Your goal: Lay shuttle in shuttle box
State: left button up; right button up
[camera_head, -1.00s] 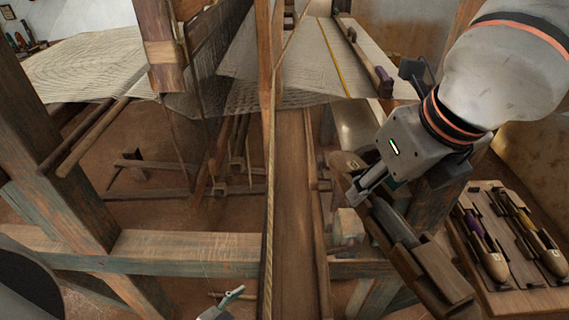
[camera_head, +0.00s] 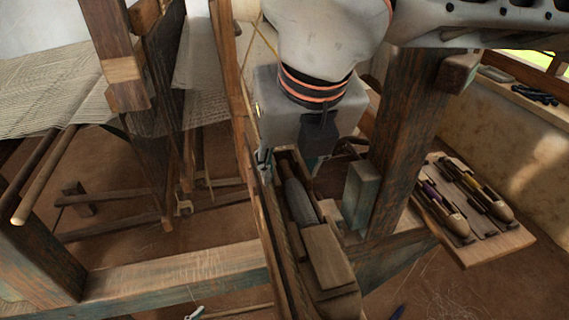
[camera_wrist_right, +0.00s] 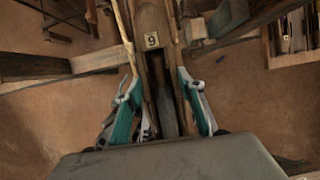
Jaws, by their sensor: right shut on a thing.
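The shuttle (camera_head: 325,255), a long wooden body with a grey wound middle, is in my right gripper (camera_head: 289,162). It points away from me, its near end lower in the picture. In the right wrist view the teal-padded fingers (camera_wrist_right: 158,90) stand on both sides of the wooden body, which has a "9" label (camera_wrist_right: 152,41). The long sley beam with narrow rails (camera_head: 270,245) runs close along the shuttle's left side. I cannot tell whether they touch. The shuttle box is not clearly distinct from these rails. Only a tip of my left gripper (camera_head: 195,313) shows at the bottom edge.
A thick upright post (camera_head: 405,150) and a short block (camera_head: 360,195) stand close to the right of my right gripper. A wooden board (camera_head: 485,248) with two other shuttles is farther right. Loom cross-beams (camera_head: 180,278) lie left. Pale cloth (camera_head: 50,90) hangs at the upper left.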

jog(key=shift+d+f, duration=0.1)
jog(key=shift+f, duration=0.25)
jog(key=shift+f+b, duration=0.6)
jog(key=shift+f, duration=1.2)
notch_tip(320, 180, down, 3)
jog(key=b, duration=0.3)
jog(key=shift+f, duration=0.25)
jog(key=shift+f+b, duration=0.2)
jog(key=shift+b, duration=0.2)
jog(key=o, duration=1.4)
jog(key=shift+f, duration=0.1)
